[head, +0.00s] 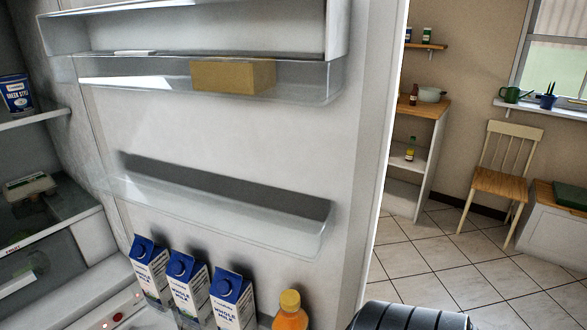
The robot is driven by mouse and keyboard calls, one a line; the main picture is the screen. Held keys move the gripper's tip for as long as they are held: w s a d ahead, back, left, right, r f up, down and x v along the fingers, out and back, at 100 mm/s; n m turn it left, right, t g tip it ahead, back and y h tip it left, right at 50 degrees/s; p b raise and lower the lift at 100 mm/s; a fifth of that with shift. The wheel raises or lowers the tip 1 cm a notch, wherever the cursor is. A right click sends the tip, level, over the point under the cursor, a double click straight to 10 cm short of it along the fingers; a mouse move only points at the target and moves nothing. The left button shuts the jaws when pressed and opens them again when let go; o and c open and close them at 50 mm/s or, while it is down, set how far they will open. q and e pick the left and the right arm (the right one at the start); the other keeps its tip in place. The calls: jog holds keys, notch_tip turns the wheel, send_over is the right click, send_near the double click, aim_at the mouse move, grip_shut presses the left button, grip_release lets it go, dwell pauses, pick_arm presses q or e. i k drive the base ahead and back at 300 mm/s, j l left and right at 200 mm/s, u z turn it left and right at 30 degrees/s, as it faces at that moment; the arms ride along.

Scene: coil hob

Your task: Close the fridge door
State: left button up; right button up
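The fridge door (240,130) stands open and fills the middle of the head view, its inner side facing me. Its clear shelves hold a yellow-brown block (232,76) near the top. Several blue and white milk cartons (188,288) and a bottle with an orange cap (290,308) stand low in the door. The fridge interior (45,140) shows at the left, with its shelves and some food packs. Neither of my grippers can be seen. A dark ribbed part at the bottom edge may belong to my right arm.
Right of the door's edge is a tiled floor (440,260) with clear room. A wooden chair (497,180), a shelf unit (412,150) and a white chest (555,235) stand farther back by the wall and window.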

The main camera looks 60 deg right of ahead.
aim_at(280, 188)
jog(key=k+l+u, duration=0.2)
jog(key=k+l, duration=0.25)
jog(key=l, duration=0.2)
jog(key=k+l+u, duration=0.25)
jog(key=k+l, duration=0.2)
jog(key=l, duration=0.15)
